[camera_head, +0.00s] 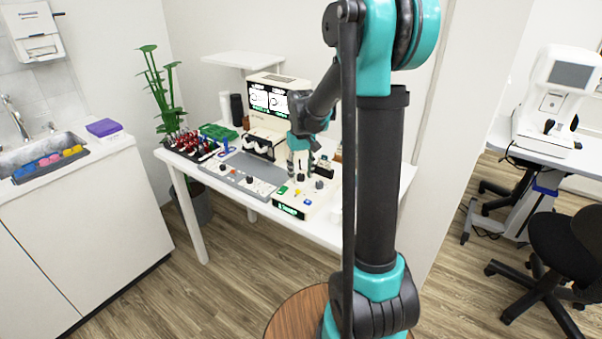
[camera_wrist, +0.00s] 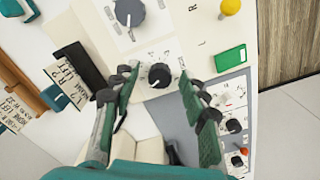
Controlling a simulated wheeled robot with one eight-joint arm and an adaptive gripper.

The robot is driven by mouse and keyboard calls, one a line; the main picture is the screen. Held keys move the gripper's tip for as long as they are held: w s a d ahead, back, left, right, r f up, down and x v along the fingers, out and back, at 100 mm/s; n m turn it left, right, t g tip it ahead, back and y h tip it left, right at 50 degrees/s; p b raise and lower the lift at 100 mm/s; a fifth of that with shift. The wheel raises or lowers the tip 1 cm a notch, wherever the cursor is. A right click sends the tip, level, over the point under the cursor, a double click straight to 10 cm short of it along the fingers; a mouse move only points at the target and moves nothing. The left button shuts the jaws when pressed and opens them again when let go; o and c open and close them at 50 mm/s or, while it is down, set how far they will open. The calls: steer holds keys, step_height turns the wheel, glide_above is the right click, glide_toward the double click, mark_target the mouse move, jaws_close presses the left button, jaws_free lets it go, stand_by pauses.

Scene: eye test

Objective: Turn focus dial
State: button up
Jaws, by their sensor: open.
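A cream control box (camera_head: 312,207) stands at the front of the white table, with a green display and coloured buttons. In the wrist view its panel (camera_wrist: 185,32) carries a small black dial (camera_wrist: 159,75) with a scale around it and a larger dark dial (camera_wrist: 129,12) farther up. The lettering is too small to tell which is the focus dial. My gripper (camera_wrist: 160,88) is open, with its green-padded fingers left and right of the small dial in the picture. I cannot tell its height over the dial. In the head view my gripper (camera_head: 300,168) is over the box, partly hidden.
A grey panel with several knobs (camera_head: 245,175) lies left of the box. A cream machine with screens (camera_head: 270,97) stands behind. A green button (camera_wrist: 230,58) and a yellow knob (camera_wrist: 231,6) are near the box's edge. Labelled black and brown holders (camera_wrist: 78,68) sit at left.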

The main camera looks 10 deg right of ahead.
mark_target(301, 175)
step_height(301, 175, up, 12)
stand_by(0.6)
